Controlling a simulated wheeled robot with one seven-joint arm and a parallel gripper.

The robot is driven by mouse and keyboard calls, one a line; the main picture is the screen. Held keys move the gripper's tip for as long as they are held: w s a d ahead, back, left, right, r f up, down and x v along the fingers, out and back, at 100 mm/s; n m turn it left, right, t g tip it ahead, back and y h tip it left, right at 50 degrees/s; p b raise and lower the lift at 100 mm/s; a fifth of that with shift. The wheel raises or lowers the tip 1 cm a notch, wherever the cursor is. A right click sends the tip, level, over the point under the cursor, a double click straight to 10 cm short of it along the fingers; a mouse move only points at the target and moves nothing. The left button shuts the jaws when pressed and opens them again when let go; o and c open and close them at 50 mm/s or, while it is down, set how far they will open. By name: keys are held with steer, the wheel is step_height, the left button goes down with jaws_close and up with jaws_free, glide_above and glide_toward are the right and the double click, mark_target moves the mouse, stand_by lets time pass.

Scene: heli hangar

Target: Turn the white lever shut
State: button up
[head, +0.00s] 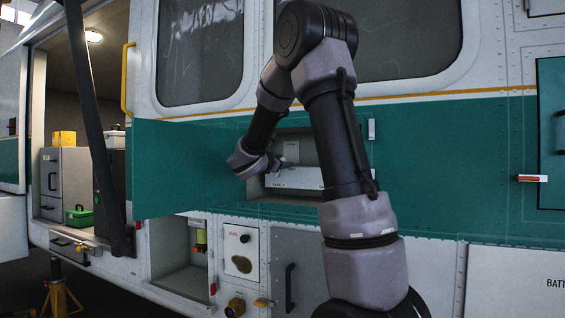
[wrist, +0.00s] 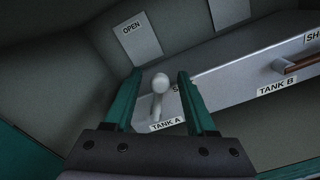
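The white lever (wrist: 158,92) has a round knob and rises by the TANK A label (wrist: 167,125) on a grey box. It stands near the OPEN plate (wrist: 136,37) on the wall behind. My gripper (wrist: 159,77) is open, its two green fingers on either side of the lever, with a visible gap on each side. In the head view my gripper (head: 275,163) reaches into a recess, above the front of the box (head: 298,178); the lever is hard to make out there.
A brown-handled lever (wrist: 297,65) is at the right by the TANK B label (wrist: 277,85), with a partly cut-off label starting "SH" above it. The recess walls are close around my gripper. An open green door (head: 180,170) stands left of the recess.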

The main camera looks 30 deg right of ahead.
steer(key=shift+s+a, duration=0.1)
steer(key=shift+a, duration=0.05)
steer(key=v, duration=1)
steer(key=shift+s+a, duration=0.2)
steer(key=shift+c, duration=0.3)
steer(key=c, duration=0.5)
steer(key=shift+r+m, duration=0.1)
steer(key=shift+m, duration=0.5)
jaws_close()
steer(key=w+a+r+m+g, duration=0.2)
steer(key=a+r+m, duration=0.1)
steer(key=m, duration=1.7)
steer(key=x, duration=0.9)
steer(key=shift+d+f, duration=0.2)
